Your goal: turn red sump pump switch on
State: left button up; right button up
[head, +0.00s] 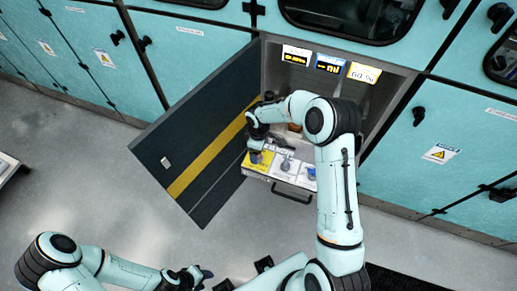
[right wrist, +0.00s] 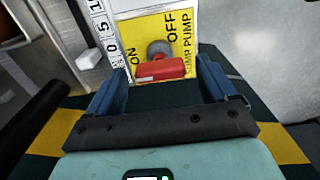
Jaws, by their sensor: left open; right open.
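The red sump pump switch (right wrist: 161,70) shows in the right wrist view, a red handle on a grey round base on a yellow label (right wrist: 183,22). The label reads OFF at the upper right and ON at the left. My right gripper (right wrist: 156,76) is open, with one blue finger to each side of the red handle and a visible gap on both sides. In the head view the yellow panel (head: 259,161) is at the left end of the pulled-out module, with my right gripper (head: 258,141) over it, hiding the switch. My left gripper (head: 203,277) is open, low in front, away from the cabinet.
The open cabinet door (head: 199,145) stands to the left. The grey floor (head: 115,190) is clear.

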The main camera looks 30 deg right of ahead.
notch_tip(320, 180, up, 13)
dwell(0.3)
dwell(0.5)
